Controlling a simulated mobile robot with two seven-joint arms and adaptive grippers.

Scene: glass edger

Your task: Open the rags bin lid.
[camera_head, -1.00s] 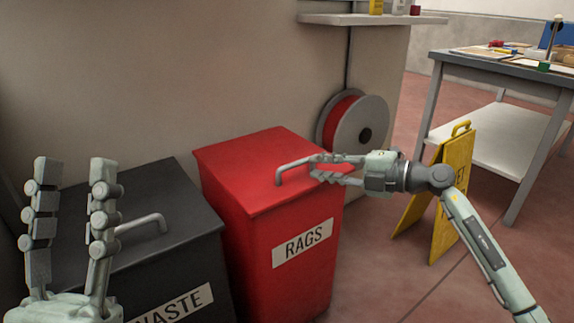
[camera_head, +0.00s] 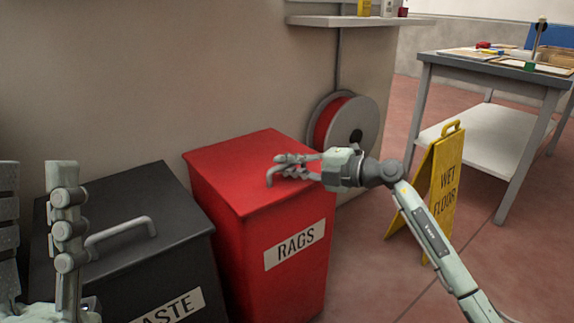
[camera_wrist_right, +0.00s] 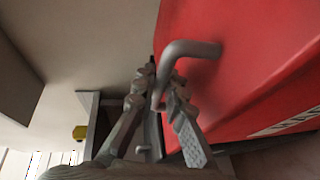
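The red rags bin (camera_head: 255,235) stands in the middle of the head view, marked RAGS on its front. Its lid (camera_head: 235,160) lies flat and closed. A grey bar handle (camera_head: 270,180) on the lid also shows in the right wrist view (camera_wrist_right: 190,48). My right gripper (camera_head: 283,166) is at the handle, its fingers apart on either side of the bar; I cannot tell whether they touch it. In the right wrist view the bar runs between the fingertips (camera_wrist_right: 163,80). My left gripper (camera_head: 38,200) is open and empty, upright at the left, partly cut off.
A dark waste bin (camera_head: 185,245) with a grey handle stands directly left of the rags bin. A hose reel (camera_head: 365,120) hangs on the wall behind. A yellow wet-floor sign (camera_head: 445,185) and a workbench (camera_head: 430,80) stand to the right. Open floor lies at front right.

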